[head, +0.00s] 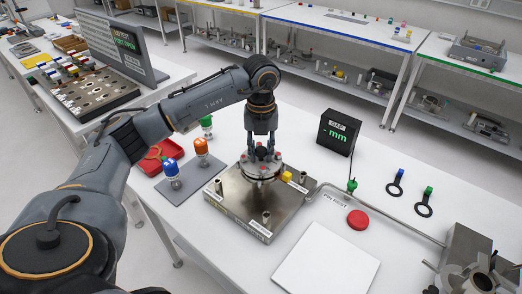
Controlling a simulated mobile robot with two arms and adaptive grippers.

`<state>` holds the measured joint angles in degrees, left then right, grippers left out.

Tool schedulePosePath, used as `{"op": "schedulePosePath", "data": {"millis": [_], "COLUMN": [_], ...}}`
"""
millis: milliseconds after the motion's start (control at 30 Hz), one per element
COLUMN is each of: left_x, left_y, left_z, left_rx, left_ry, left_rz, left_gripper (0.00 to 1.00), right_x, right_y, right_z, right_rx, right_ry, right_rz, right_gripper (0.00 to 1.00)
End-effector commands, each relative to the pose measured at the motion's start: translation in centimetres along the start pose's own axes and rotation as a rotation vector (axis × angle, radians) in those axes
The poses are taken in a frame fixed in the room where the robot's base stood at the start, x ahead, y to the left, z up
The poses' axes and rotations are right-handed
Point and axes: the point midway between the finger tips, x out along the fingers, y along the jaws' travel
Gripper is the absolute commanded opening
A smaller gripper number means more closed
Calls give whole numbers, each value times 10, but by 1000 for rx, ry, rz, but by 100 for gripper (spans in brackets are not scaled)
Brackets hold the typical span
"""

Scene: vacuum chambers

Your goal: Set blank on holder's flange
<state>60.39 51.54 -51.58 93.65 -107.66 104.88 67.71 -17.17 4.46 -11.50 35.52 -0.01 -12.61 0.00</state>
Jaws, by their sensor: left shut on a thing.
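My left gripper (262,148) points straight down over the middle of the metal holder (236,208). It is shut on a round grey blank (262,168) with small red spots around its rim. The blank is level, at the top of the holder's centre, and covers the flange. I cannot tell whether the blank touches the flange or hangs just above it. Short metal posts stand on the holder's plate around it, and a small yellow piece (287,176) shows beside the blank. My right gripper is not in view.
Left of the holder are blue-capped (172,170), orange-capped (201,148) and green-capped (207,124) bottles and a red tray (160,156). A gauge display (338,132) stands behind. A red disc (357,219), a white pad (325,262) and a metal chamber (474,262) are to the right.

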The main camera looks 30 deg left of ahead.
Motion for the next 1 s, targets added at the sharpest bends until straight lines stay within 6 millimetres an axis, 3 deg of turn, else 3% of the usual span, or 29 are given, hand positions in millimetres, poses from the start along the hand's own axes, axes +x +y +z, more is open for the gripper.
{"op": "schedulePosePath", "data": {"millis": [1000], "left_x": [3], "left_y": [0], "left_z": [1], "left_rx": [-1], "left_ry": [-4], "left_rz": [-4], "left_gripper": [0], "right_x": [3], "right_y": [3], "right_z": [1], "right_rx": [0], "right_ry": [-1], "right_rz": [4], "right_gripper": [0]}}
